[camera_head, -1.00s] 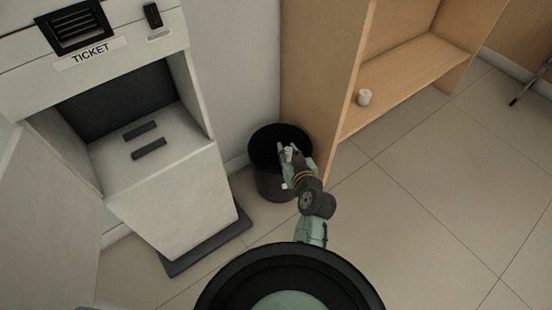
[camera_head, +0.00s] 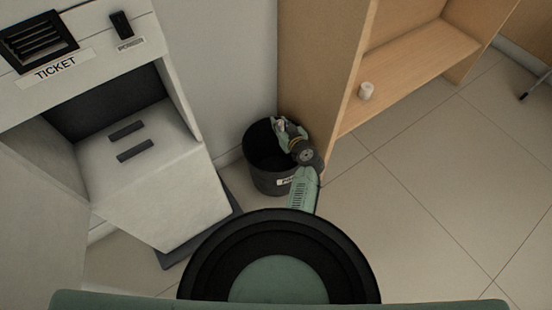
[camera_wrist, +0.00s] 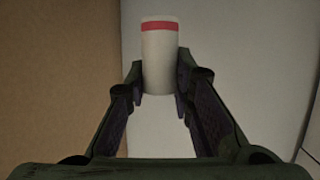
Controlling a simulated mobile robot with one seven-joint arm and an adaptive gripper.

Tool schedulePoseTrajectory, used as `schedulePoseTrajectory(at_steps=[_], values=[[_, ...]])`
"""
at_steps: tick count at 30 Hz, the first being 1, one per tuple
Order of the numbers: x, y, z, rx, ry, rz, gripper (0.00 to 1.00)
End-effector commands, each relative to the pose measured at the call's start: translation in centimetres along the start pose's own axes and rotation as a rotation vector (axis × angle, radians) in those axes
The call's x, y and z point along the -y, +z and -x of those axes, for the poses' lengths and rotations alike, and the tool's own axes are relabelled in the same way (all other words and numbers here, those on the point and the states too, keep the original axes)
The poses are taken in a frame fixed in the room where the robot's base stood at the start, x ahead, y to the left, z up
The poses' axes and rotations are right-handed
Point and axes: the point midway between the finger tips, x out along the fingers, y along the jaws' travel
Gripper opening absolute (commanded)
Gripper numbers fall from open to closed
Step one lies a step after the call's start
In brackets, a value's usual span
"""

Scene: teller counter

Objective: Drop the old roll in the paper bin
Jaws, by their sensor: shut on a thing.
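The old roll (camera_wrist: 160,55) is white with a red band near its far end. My gripper (camera_wrist: 160,80) is shut on it, one finger on each side, in the wrist view. In the head view my gripper (camera_head: 281,126) is over the back right part of the dark round paper bin (camera_head: 268,178), near its rim. The roll is small and hard to make out there. The bin has a white label on its front, partly readable, and its inside is dark.
The white ticket machine (camera_head: 150,180) with an open front stands left of the bin. Tiled floor is clear at the right.

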Motion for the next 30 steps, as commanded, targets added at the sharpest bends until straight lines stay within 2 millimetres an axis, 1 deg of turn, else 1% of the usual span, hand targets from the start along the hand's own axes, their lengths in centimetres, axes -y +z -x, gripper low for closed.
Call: schedulePoseTrajectory(at_steps=[1, 3, 10, 15, 23, 24, 30], values=[[0.0, 1.0, -0.3, 0.001, 0.000, -0.002, 0.07], [0.0, 1.8, -0.6, 0.001, 0.000, -0.003, 0.07], [0.0, 4.0, -1.4, 0.001, -0.001, -0.002, 0.07], [0.0, 4.5, -1.6, 0.000, 0.000, -0.001, 0.07], [0.0, 4.6, -1.6, 0.000, 0.000, -0.001, 0.07], [0.0, 4.6, -1.6, 0.000, 0.000, -0.001, 0.23], [0.0, 4.6, -1.6, 0.000, 0.000, -0.001, 0.37]])
